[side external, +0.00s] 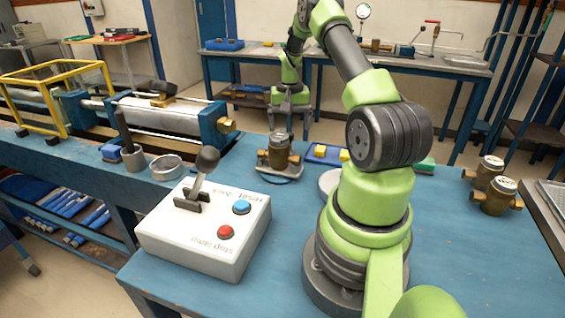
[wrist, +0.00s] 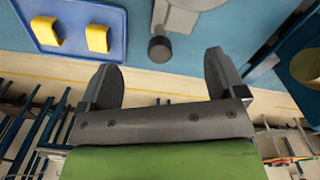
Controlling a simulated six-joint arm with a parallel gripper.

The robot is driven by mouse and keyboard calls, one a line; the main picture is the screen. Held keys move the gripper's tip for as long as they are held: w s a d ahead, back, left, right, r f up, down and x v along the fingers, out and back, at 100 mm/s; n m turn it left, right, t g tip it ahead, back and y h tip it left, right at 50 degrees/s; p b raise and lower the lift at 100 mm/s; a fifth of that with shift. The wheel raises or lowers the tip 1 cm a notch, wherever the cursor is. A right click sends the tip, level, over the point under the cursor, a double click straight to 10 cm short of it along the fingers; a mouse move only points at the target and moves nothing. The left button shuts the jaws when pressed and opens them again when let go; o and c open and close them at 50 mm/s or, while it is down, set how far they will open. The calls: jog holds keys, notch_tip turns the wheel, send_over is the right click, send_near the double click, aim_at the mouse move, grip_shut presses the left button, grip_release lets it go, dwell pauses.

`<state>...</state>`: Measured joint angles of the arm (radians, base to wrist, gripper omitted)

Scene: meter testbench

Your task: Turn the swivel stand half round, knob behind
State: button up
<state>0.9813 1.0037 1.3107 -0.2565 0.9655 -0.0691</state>
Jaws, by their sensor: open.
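The swivel stand (side external: 265,168) is a grey plate on a low blue round base on the blue bench, in the middle of the side external view. A brass meter body (side external: 281,152) stands upright on it. The stand's grey plate (wrist: 188,18) is cut by the top edge of the wrist view. A dark round knob (wrist: 160,49) sticks out from it. My gripper (side external: 290,108) is above and behind the stand in the side external view. In the wrist view my gripper (wrist: 162,78) is open and empty, and the knob shows between and just beyond the fingertips, apart from them.
A blue tray (side external: 318,152) with yellow blocks lies right of the stand, also in the wrist view (wrist: 115,18). A white control box (side external: 205,230) with a lever stands in front left. Two brass meters (side external: 492,190) stand at right.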

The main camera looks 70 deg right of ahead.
jog(key=shift+f, duration=0.35)
jog(key=shift+f, duration=0.8)
jog(key=c, duration=0.4)
